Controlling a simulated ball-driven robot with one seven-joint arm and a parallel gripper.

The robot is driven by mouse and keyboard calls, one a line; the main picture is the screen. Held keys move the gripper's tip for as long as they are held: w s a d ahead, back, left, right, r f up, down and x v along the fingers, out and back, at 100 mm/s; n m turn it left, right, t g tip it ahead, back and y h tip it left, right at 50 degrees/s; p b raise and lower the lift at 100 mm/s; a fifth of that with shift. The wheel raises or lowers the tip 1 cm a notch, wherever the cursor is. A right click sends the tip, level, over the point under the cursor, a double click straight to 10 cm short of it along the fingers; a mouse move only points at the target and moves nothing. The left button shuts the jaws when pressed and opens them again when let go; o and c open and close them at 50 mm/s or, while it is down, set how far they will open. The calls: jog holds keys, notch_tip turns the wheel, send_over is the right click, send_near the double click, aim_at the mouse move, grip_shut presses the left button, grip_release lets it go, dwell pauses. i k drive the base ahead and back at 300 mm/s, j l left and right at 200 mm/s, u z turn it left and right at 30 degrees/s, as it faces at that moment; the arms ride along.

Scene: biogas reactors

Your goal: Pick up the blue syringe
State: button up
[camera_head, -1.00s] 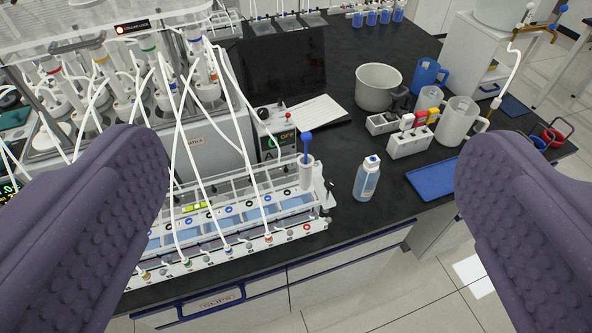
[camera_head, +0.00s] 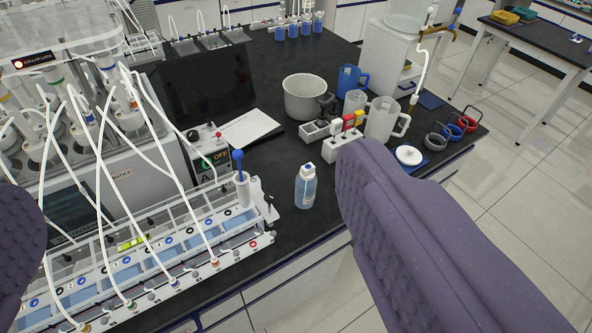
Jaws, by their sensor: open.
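A blue rod with a rounded knob (camera_head: 239,165), which looks like the blue syringe, stands upright in a white cylindrical holder at the right end of the long clear rack (camera_head: 262,213). Its lower part is hidden in the holder. My gripper (camera_head: 190,190) is open, with two padded purple fingers. The left finger is cut off by the left edge; the right finger covers the lower right. The blue knob appears between the fingers, nearer the right one. Nothing is held, and no contact with it shows.
White tubes (camera_head: 165,165) arch from the reactors over the rack. A clear wash bottle (camera_head: 305,187) stands right of the knob. A grey pot (camera_head: 308,97), jugs (camera_head: 383,118) and a white block with coloured pieces (camera_head: 343,138) stand behind. Dark bench top is bare around the bottle.

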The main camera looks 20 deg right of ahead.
aim_at(242, 187)
jog(key=i+l+u, duration=0.6)
jog(key=i+l, duration=0.3)
jog(key=i+l+u, duration=0.1)
jog(key=i+l, duration=0.15)
jog(key=l, duration=0.15)
